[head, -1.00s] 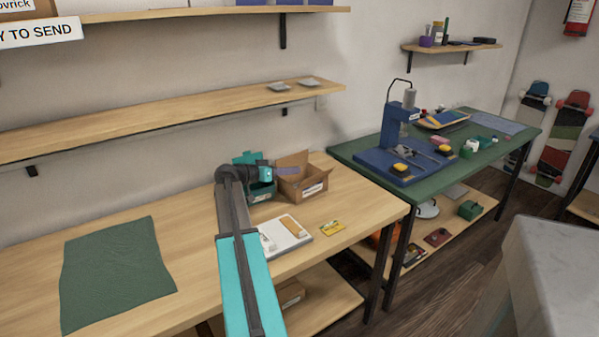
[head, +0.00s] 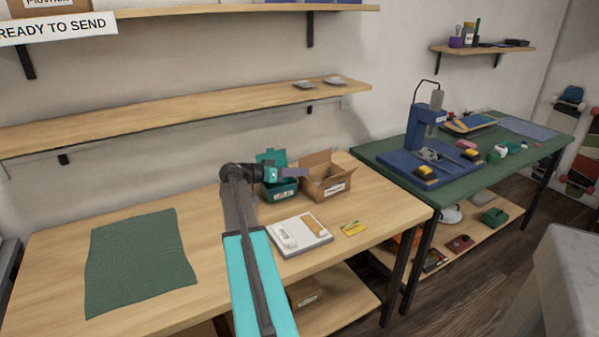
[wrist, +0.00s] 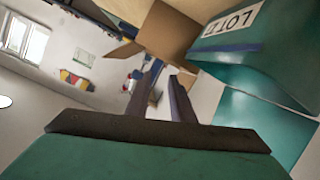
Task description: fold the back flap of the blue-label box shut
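An open cardboard box (head: 335,180) stands at the back of the wooden bench in the head view, its flaps raised. Its front label looks pale; I cannot make out any blue. The back flap (head: 318,158) stands up. My gripper (head: 306,174) is at the box's left side, fingers pointing right; I cannot tell whether they touch it. In the wrist view, my gripper (wrist: 165,74) shows two fingers apart with nothing between them. A cardboard flap (wrist: 160,30) appears just beyond the fingertips.
A teal bin (head: 284,188) stands left of the box, close to my gripper; its lettered label (wrist: 235,22) shows in the wrist view. A white tray (head: 290,247) and a yellow card (head: 353,229) lie in front. A shelf (head: 200,115) hangs behind. The green mat (head: 140,262) is clear.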

